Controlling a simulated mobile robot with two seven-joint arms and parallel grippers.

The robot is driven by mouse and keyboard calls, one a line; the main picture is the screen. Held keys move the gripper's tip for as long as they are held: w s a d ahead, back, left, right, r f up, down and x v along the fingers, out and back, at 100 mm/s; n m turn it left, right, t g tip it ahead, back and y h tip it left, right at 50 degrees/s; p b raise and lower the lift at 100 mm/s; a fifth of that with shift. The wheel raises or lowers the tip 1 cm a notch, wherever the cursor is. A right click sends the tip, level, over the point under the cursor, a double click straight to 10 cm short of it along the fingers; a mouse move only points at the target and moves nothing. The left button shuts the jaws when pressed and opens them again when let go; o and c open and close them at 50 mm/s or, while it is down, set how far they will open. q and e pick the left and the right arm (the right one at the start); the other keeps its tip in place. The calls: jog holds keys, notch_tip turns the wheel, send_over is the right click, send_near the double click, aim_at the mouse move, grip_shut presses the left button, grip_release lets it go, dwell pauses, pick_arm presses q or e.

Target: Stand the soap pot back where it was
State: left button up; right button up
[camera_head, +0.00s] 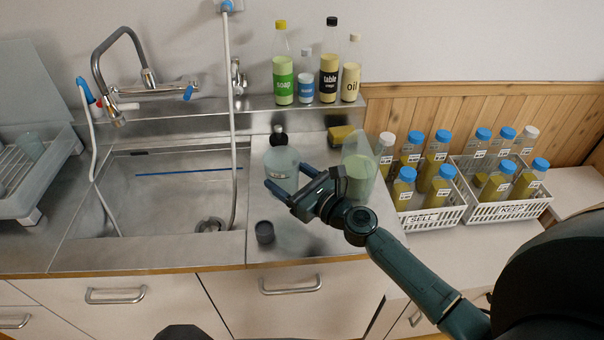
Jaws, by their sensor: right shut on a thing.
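My right gripper (287,179) reaches in from the lower right over the steel counter. Its fingers are shut around a pale translucent pot (281,160), which appears upright beside the sink. The pot has a small label at its left edge, too small to read. I cannot tell whether its base touches the counter. A bottle with a green "soap" label (283,92) stands on the back ledge. A larger translucent jar (359,165) stands just right of the gripper, partly covered by my arm. My left gripper is not in view.
A small dark cup (265,232) stands near the counter's front edge. A dark-capped thing (279,135) and a yellow sponge (341,134) lie behind the pot. The sink (150,210) is left. Two white crates (433,218) (510,210) of blue-capped bottles stand right.

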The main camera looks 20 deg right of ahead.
aim_at(289, 192)
jog(key=shift+s, duration=0.1)
dwell(0.3)
jog(key=shift+f+b, duration=1.45)
jog(key=shift+f, duration=0.05)
jog(key=shift+f+b, duration=0.7)
jog(key=shift+f, duration=0.05)
jog(key=shift+f+b, duration=0.6)
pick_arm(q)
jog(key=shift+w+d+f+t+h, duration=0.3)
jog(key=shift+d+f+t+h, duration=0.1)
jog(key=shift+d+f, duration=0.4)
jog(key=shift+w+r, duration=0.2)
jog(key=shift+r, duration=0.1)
